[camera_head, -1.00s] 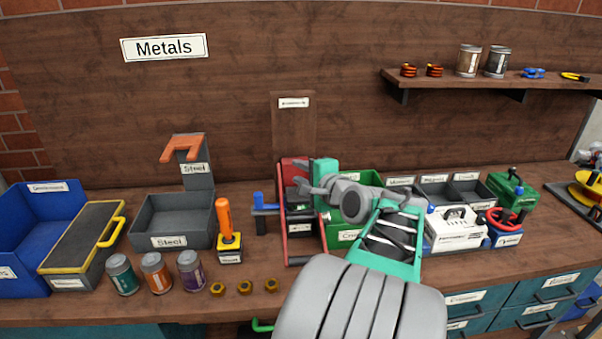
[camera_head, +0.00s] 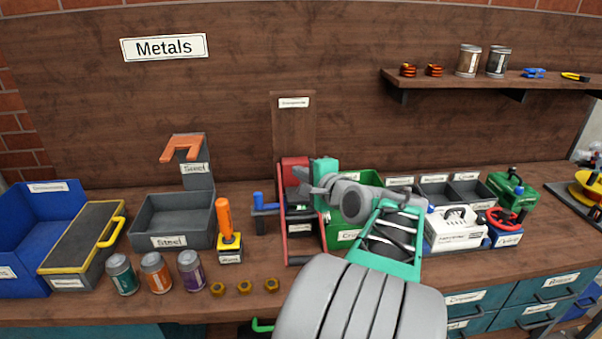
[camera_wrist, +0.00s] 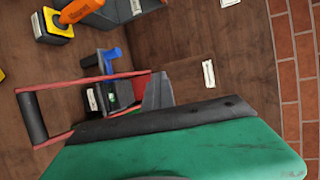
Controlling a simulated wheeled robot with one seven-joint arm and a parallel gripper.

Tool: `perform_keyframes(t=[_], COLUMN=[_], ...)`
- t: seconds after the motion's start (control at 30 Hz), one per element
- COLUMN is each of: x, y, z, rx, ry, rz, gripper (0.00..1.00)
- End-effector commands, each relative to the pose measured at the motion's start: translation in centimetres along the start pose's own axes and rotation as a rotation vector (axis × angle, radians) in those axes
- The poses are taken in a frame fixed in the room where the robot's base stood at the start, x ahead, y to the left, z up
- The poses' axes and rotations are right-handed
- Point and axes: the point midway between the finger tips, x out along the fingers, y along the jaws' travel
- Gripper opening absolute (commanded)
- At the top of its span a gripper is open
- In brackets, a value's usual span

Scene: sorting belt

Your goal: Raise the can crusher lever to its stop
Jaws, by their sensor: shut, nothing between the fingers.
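The can crusher (camera_head: 300,228) stands on the bench near the middle, a dark body with a red block on top. Its lever is a red two-bar frame (camera_head: 283,225) with a black grip, lying low and pointing toward the bench's front. In the wrist view the lever's black grip (camera_wrist: 33,116) shows at the left, with red bars running to the crusher. My gripper (camera_head: 299,181) is shut and empty, above and beside the crusher's upper right part, away from the grip. In the wrist view its grey fingers (camera_wrist: 158,84) overlap the crusher's far end; contact cannot be told.
A blue-handled part (camera_head: 264,206) stands left of the crusher, and an orange-handled yellow device (camera_head: 227,240) is farther left. A green bin (camera_head: 345,238) sits close on the right, partly behind my arm. Several cans and brass nuts line the front left.

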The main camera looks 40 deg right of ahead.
Motion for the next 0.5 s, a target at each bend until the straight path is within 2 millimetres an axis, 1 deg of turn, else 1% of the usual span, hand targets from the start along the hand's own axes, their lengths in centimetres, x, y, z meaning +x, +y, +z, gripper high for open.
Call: perform_keyframes(t=[0.37,0.5], x=[0.00,0.00], y=[0.00,0.00], z=[0.00,0.00], rx=[0.000,0.000], ry=[0.000,0.000], rz=[0.000,0.000], gripper=[0.00,0.11])
